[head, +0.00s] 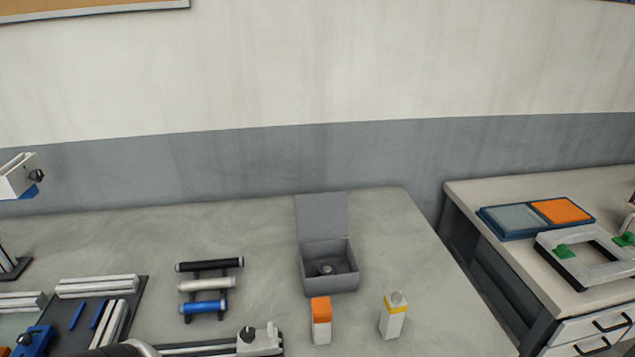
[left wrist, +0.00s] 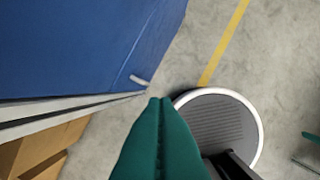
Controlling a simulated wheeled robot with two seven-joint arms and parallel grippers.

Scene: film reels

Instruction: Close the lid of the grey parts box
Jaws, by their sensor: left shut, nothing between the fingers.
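The grey parts box (head: 330,284) stands on the table in the head view, right of the middle. Its lid (head: 322,217) is open and stands up at the back, against the wall side. A small round grey thing lies inside the box. My left gripper (left wrist: 160,103) shows in the left wrist view with its green fingers together and nothing between them. That view shows floor and a blue surface, not the box. My left gripper's fingers do not show in the head view. My right gripper is in neither view.
An orange-capped container (head: 321,322) stands close in front of the box, and a yellow-banded white one (head: 393,318) at front right. A rack of rollers (head: 208,284) is to the left. A side table (head: 470,195) holds a blue tray (head: 510,234). Table behind the rack is clear.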

